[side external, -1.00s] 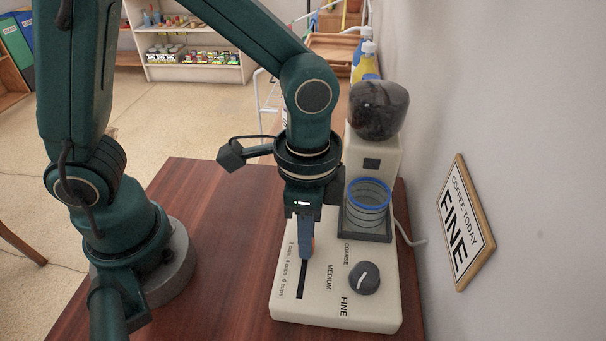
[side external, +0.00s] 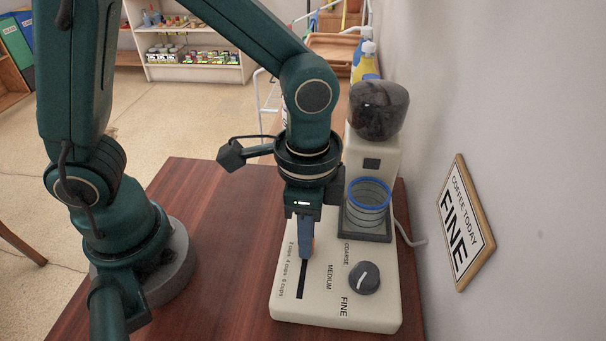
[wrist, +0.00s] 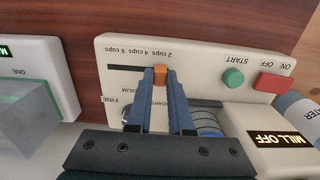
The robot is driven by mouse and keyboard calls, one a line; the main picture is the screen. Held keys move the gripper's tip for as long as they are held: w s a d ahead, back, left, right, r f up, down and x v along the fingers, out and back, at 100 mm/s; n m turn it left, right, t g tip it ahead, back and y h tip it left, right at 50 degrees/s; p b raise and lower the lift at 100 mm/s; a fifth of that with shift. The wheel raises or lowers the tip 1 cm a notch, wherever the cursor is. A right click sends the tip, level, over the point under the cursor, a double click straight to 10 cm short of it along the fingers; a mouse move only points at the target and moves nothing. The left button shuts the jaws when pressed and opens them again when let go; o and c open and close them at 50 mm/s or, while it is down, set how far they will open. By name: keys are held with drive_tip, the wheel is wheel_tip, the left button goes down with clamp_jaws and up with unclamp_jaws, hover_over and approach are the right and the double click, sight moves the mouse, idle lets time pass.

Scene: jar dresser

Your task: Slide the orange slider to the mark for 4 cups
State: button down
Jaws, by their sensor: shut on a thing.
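The orange slider (wrist: 160,74) stands in the dark slot (side external: 301,284) of the cream grinder base (side external: 335,313). It is at the slot's 2-cups end, and the open part of the slot runs on toward 6 cups. The cup labels (wrist: 138,50) are printed along the slot. My gripper (wrist: 160,80) is shut on the slider, with one blue finger on each side of it. In the side view my gripper (side external: 306,248) hides most of the slider.
A grind dial (side external: 364,278) sits right of the slot. The blue-rimmed cup (side external: 369,196) stands behind, under the bean hopper (side external: 378,108). In the wrist view, a green START button (wrist: 233,78) and red OFF/ON switch (wrist: 273,82) are on the base.

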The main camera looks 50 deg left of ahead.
sight(304, 270)
idle(0.5)
drive_tip(key=shift+s+d, duration=1.05)
drive_tip(key=shift+d, duration=0.05)
drive_tip(key=c, duration=0.8)
unclamp_jaws()
drive_tip(key=shift+r, duration=2.6)
